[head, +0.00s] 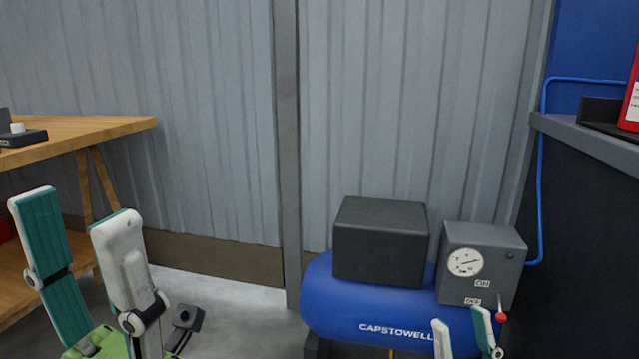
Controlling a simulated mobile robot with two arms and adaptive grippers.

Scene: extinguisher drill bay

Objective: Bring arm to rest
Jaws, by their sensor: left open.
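My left gripper (75,208) stands at the lower left with its white and teal fingers pointing up. The fingers are spread wide, with nothing between them. It is in front of the wooden bench, and I see no contact with it. My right gripper (460,321) shows only its fingertips at the bottom edge, in front of the blue compressor. The tips are apart and I see nothing between them. The rest of the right gripper is out of frame.
The blue compressor (335,305) carries a dark box (380,245) and a grey gauge box (490,280). A wooden bench (110,127) stands left. A dark counter (590,150) with a red object (632,100) stands right. Bare floor (245,305) lies between bench and compressor.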

